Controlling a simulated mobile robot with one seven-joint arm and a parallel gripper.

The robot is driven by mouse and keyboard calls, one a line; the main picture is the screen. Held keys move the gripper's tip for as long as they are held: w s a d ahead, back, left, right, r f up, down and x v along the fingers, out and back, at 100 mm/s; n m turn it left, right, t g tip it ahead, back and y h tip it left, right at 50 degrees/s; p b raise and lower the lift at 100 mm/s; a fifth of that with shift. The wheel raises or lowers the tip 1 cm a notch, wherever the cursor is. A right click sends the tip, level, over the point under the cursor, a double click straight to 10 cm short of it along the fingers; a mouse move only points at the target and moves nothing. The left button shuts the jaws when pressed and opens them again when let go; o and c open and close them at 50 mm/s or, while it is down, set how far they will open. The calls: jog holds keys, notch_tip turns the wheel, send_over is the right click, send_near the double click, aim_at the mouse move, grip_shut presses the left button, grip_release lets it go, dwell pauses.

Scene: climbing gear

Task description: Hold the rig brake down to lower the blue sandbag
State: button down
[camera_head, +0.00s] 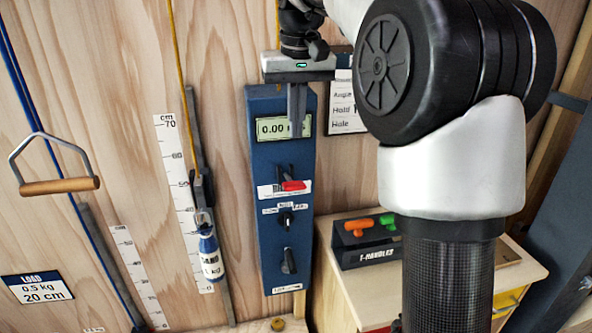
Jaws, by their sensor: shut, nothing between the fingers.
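The blue sandbag (209,258), with a white label, hangs upright from a dark carriage (203,192) on a vertical rail, beside the upper white cm scale (178,165). A yellow rope (177,50) runs up from that side. A blue control panel (262,165) stands to its right. On it a red lever (293,186), apparently the brake, sits on a white label that is too small to read fully. My gripper (297,134) points down, shut and empty, in front of the panel's display (272,128). It is above the lever and apart from it.
Two black knobs (286,220) sit lower on the panel. A wood-handled pull (60,186) hangs on a blue rope at left. A wooden cabinet (345,290) with a T-handle holder (365,252) stands at lower right. My arm covers the right side.

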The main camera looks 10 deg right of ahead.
jog(key=b, duration=0.1)
send_over(295, 183)
notch_tip(295, 183, down, 10)
jog(key=shift+s+d+r, duration=0.1)
jog(key=shift+s+r, duration=0.05)
jog(key=shift+r, duration=0.05)
jog(key=shift+s+f, duration=0.15)
jog(key=shift+f, duration=0.4)
